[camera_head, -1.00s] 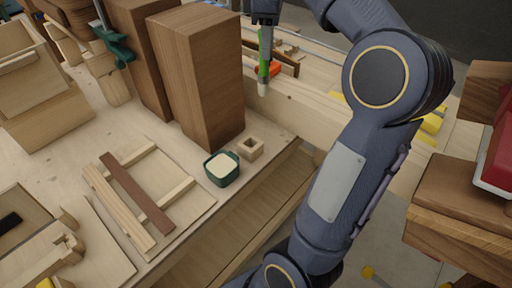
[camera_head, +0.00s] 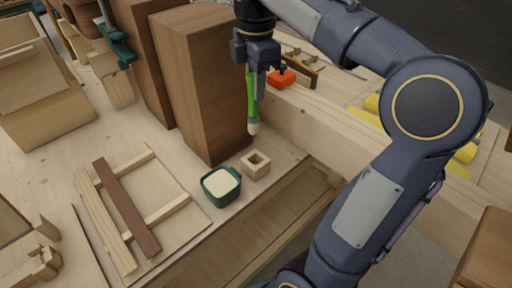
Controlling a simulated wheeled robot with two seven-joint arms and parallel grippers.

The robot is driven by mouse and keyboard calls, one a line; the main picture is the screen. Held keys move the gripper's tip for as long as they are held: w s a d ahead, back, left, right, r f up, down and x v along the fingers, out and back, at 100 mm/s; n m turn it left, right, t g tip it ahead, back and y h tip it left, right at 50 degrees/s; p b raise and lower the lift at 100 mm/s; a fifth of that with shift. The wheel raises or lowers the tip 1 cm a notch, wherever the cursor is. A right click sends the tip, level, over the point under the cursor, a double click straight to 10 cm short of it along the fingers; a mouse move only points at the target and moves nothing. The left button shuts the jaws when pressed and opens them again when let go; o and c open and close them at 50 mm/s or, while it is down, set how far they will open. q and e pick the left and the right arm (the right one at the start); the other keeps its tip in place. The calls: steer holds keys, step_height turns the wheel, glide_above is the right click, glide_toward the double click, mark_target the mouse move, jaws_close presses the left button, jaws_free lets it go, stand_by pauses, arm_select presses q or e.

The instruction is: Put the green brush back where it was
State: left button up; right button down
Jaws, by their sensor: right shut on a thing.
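The green brush (camera_head: 252,105) hangs upright from my right gripper (camera_head: 254,82), its pale bristle end down. The gripper is shut on its upper part. The brush tip is a little above and behind the small wooden block with a square hole (camera_head: 256,165), apart from it. That block stands on the bench near its front edge. Next to it on the left is a dark green cup (camera_head: 221,186) with cream-coloured contents. My left gripper is not in view.
Two tall brown wood blocks (camera_head: 208,85) stand close behind the cup. A slatted wooden frame (camera_head: 130,205) lies to the left. An orange object (camera_head: 282,78) sits behind the gripper. A thick pale beam (camera_head: 315,120) runs to the right.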

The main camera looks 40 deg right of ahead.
mark_target(256, 132)
step_height(256, 132, down, 10)
steer(key=shift+f+b, duration=0.1)
steer(key=shift+b, duration=0.4)
step_height(256, 132, down, 4)
steer(key=shift+r, duration=0.15)
steer(key=shift+f, duration=0.2)
steer(key=shift+f, duration=0.15)
steer(key=c, duration=1.3)
jaws_free()
